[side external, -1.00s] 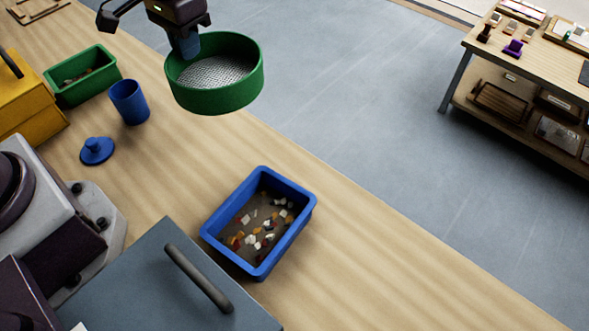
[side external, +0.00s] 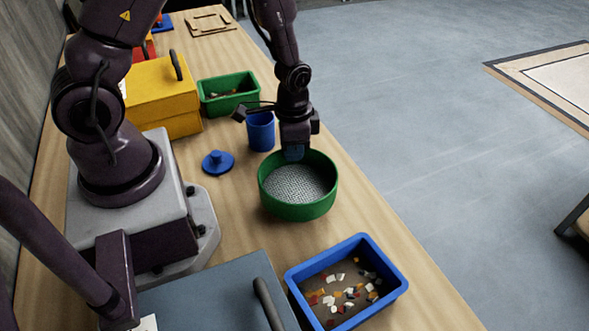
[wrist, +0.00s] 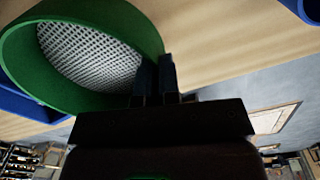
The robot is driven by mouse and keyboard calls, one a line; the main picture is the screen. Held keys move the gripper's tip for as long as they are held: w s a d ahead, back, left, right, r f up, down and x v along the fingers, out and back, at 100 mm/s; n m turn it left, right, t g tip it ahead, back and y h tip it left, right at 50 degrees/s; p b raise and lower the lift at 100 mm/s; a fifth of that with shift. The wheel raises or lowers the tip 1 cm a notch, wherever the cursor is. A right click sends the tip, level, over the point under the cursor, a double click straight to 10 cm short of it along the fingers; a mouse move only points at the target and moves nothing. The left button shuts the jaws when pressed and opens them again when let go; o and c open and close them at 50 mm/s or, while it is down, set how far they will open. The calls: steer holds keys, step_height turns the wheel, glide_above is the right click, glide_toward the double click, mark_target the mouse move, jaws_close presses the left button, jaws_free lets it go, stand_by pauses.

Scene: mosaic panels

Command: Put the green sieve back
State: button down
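The green sieve (side external: 298,208) is a round green ring with a pale mesh floor. It is near the table's right edge, between the blue cup and the blue bin in the side view. My gripper (side external: 293,153) points down at its far rim and is shut on it. In the wrist view the sieve (wrist: 75,85) fills the upper left, with its rim at my gripper's fingers (wrist: 157,78). The sieve looks about level; I cannot tell whether it touches the table.
A blue bin (side external: 388,293) with several coloured chips is in front. A blue cup (side external: 260,131) and blue lid (side external: 217,163) are behind and left. A green bin (side external: 229,104), yellow box (side external: 163,97) and grey box (side external: 215,300) also stand on the table (side external: 240,230).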

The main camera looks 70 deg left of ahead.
mark_target(293, 165)
steer(key=shift+f, duration=1.9)
steer(key=shift+f, duration=0.1)
steer(key=c, duration=1.3)
jaws_free()
steer(key=shift+c, duration=0.2)
step_height(293, 165, up, 12)
steer(key=shift+f, duration=0.1)
steer(key=s+d+r+n+t, duration=0.1)
steer(key=s+r, duration=0.4)
steer(key=r, duration=0.5)
steer(key=s+d+r+n+t, duration=0.2)
steer(key=s+r+t, duration=0.2)
steer(key=r, duration=0.7)
steer(key=shift+s+d+n+t, duration=0.3)
steer(key=shift+s, duration=0.35)
